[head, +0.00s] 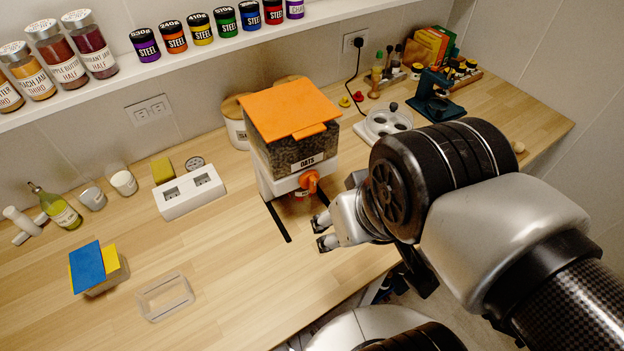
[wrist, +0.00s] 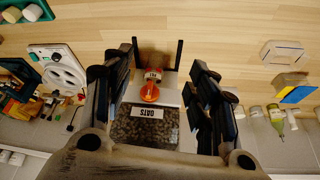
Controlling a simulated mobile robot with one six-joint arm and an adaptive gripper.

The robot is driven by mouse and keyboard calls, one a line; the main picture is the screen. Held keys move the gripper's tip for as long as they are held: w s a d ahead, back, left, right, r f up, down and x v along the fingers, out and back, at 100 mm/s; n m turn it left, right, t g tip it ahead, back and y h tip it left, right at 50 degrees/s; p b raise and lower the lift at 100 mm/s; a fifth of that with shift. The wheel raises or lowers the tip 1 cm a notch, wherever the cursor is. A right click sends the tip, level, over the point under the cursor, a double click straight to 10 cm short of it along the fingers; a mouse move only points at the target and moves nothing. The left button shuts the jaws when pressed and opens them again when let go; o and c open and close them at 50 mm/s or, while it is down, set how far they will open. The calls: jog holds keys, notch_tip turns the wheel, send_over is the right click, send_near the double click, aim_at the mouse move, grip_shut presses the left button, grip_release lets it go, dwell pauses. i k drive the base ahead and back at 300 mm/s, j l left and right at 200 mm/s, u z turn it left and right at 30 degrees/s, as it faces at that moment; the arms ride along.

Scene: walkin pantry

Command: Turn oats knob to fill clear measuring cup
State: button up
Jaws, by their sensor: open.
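The oats dispenser (head: 292,140) has an orange lid, a clear bin of oats and an OATS label, and stands upright mid-counter. Its orange knob (head: 310,181) is on the front; it also shows in the wrist view (wrist: 150,93). A small round item with red marking (wrist: 153,75) sits below the knob, partly hidden; it may be the clear measuring cup, but I cannot tell. My gripper (head: 323,233) is open and empty, in front and slightly right of the dispenser, apart from the knob. In the wrist view the knob lies between the finger lines.
A clear rectangular frame (head: 166,297) and a box with blue and yellow pads (head: 96,267) lie on the counter at left. A white double-socket block (head: 189,193) stands left of the dispenser. A clear round-lidded device (head: 387,122) stands behind right. The front-left counter is mostly free.

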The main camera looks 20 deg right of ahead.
aim_at(309, 178)
jog(key=j+u, duration=0.35)
jog(key=j, duration=0.95)
jog(key=k, duration=0.05)
